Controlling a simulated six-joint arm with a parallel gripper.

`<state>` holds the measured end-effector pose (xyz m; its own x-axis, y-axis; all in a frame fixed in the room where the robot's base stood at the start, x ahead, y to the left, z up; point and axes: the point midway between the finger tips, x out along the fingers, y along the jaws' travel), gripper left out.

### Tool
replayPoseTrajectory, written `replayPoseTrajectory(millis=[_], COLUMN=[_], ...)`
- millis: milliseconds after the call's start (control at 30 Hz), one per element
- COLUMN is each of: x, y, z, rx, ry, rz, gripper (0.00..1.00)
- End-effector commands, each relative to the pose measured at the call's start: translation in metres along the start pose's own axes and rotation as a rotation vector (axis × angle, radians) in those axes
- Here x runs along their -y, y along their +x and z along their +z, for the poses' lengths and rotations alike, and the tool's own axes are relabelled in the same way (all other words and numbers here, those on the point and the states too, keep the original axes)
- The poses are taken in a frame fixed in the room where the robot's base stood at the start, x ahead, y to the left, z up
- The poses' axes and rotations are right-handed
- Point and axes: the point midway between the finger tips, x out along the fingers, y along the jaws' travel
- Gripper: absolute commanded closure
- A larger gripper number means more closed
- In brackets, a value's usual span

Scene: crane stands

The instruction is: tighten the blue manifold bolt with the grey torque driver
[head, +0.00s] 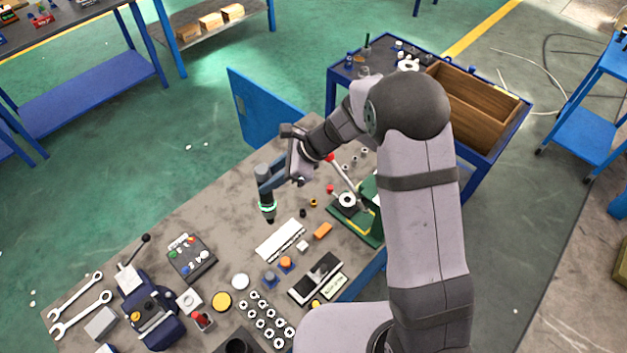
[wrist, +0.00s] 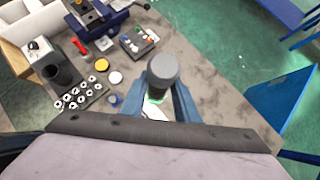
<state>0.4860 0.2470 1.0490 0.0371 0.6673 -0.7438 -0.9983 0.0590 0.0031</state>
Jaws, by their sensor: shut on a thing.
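My gripper (head: 268,187) is shut on the grey torque driver (head: 266,205), a dark cylinder with a glowing green ring near its lower end. The driver hangs roughly upright with its tip down, left of the white bar (head: 280,240). I cannot tell how high the tip is. In the wrist view the driver's round grey top (wrist: 163,68) shows between the blue fingers (wrist: 163,100), hiding its tip. A small blue-capped piece (head: 270,277) stands on the bench beside an orange-capped one (head: 285,263). I cannot tell surely whether it is the manifold bolt.
The bench (head: 215,225) also holds a tray of several ringed parts (head: 267,320), a button box (head: 191,258), a blue vise (head: 150,312) and two wrenches (head: 80,305). A green stand (head: 360,222) with a lever is at the right. The bench left of the driver is fairly clear.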

Motion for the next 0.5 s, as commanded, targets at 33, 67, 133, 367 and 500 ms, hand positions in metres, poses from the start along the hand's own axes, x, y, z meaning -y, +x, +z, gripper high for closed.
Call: replayPoseTrajectory(millis=[33,67,133,367,500], x=[-0.004,-0.007,-0.014,-0.050,-0.078], y=[0.013,0.019,0.035,0.084,0.109], z=[0.019,0.028,0.049,0.115,0.150], rx=[0.004,0.003,0.002,-0.005,-0.010], ry=[-0.034,-0.050,-0.086,-0.196,-0.256], rz=[0.025,0.039,0.072,0.171,0.223], gripper=[1.00,1.00,1.00,1.00,1.00])
